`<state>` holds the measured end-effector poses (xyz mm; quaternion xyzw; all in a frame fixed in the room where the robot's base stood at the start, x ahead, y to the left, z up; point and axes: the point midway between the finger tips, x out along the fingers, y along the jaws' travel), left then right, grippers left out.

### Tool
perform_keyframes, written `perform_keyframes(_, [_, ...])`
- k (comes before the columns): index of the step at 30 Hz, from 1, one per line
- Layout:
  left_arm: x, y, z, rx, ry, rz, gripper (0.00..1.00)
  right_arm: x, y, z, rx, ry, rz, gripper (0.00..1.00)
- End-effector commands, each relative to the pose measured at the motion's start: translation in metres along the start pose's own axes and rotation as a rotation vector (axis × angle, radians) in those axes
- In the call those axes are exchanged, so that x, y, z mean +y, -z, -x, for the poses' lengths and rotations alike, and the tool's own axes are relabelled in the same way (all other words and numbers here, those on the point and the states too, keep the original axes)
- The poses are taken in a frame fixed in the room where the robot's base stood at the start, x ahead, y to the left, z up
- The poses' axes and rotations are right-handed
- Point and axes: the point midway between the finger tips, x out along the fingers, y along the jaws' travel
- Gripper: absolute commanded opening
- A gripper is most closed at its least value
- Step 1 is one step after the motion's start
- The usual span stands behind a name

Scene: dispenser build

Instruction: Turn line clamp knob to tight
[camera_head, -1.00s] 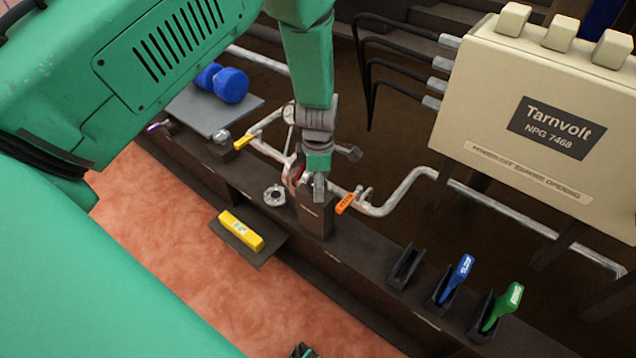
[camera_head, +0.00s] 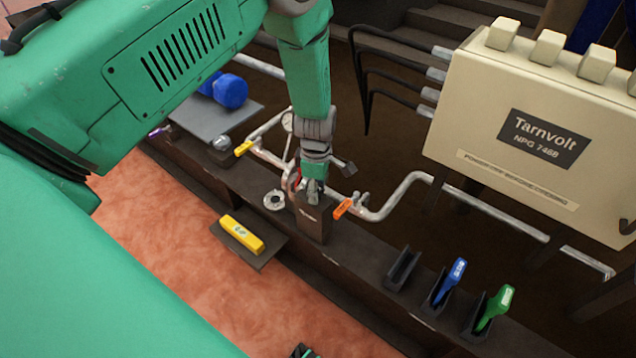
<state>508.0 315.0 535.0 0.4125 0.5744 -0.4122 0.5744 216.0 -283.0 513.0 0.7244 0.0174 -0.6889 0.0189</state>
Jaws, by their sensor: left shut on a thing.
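My left gripper (camera_head: 313,192) points down at the top of a dark upright block (camera_head: 314,222) on the bench ledge. It is shut on the line clamp knob there; the fingers hide nearly all of the knob, so its setting cannot be read. A small bit of red shows beside the fingers, close to the pipe. A small dark and green tip at the bottom edge (camera_head: 303,351) may be my right gripper; its jaws cannot be made out.
Pipes with a yellow handle (camera_head: 243,148) and an orange handle (camera_head: 342,208) run close beside the block. A round metal fitting (camera_head: 274,200) sits left of it. A yellow block (camera_head: 241,234), blue handle (camera_head: 457,273), green handle (camera_head: 502,299) and Tarnvolt box (camera_head: 480,110) stand around.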

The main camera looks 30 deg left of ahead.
Motion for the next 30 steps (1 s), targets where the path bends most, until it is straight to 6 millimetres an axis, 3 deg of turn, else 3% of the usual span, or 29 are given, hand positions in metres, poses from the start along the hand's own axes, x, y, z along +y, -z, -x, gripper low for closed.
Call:
perform_keyframes(9, [-0.002,0.007,0.000,0.009,0.006,-0.300,0.12,0.000,0.001,0.026,0.000,0.000,0.000,0.58])
perform_keyframes(30, [0.001,0.007,-0.001,0.008,0.004,-0.964,0.12,0.000,0.003,0.054,0.000,0.000,0.000,0.58])
